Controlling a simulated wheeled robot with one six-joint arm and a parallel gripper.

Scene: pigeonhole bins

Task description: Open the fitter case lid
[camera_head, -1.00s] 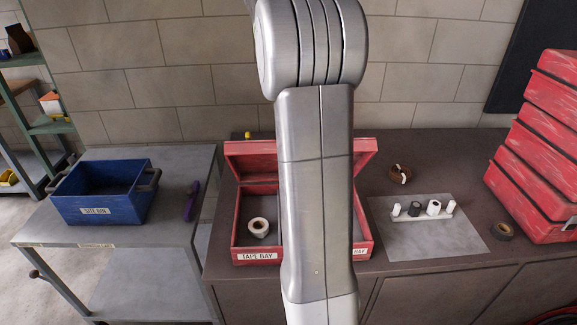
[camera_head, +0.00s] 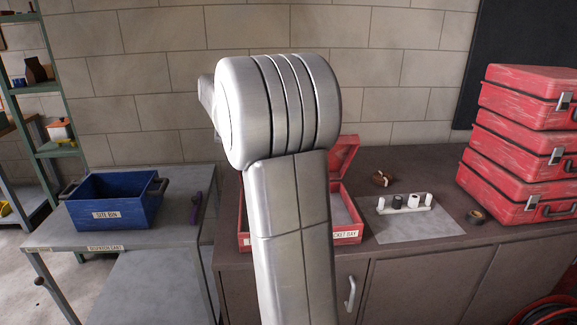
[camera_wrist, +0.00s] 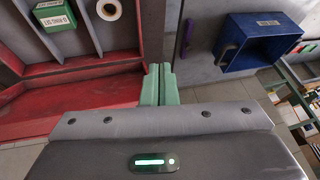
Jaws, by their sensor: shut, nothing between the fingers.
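The red fitter case (camera_head: 347,238) sits on the dark bench, mostly behind my arm in the head view. Its lid (camera_head: 343,152) stands raised at the back, open. The wrist view shows the open case (camera_wrist: 75,90), with a white tape roll (camera_wrist: 100,9) and a green box (camera_wrist: 53,14) in separate grey compartments. My gripper (camera_wrist: 158,72) shows there with its pale green fingers shut together and empty, beside the case's red edge. I cannot tell whether they touch it. The head view hides my gripper behind the arm.
A blue bin (camera_head: 112,208) and a purple tool (camera_head: 196,207) are on the grey table at left. A white rack (camera_head: 405,209) on a grey mat and a dark tape roll (camera_head: 476,216) lie right of the case. Red cases (camera_head: 510,150) are stacked at far right.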

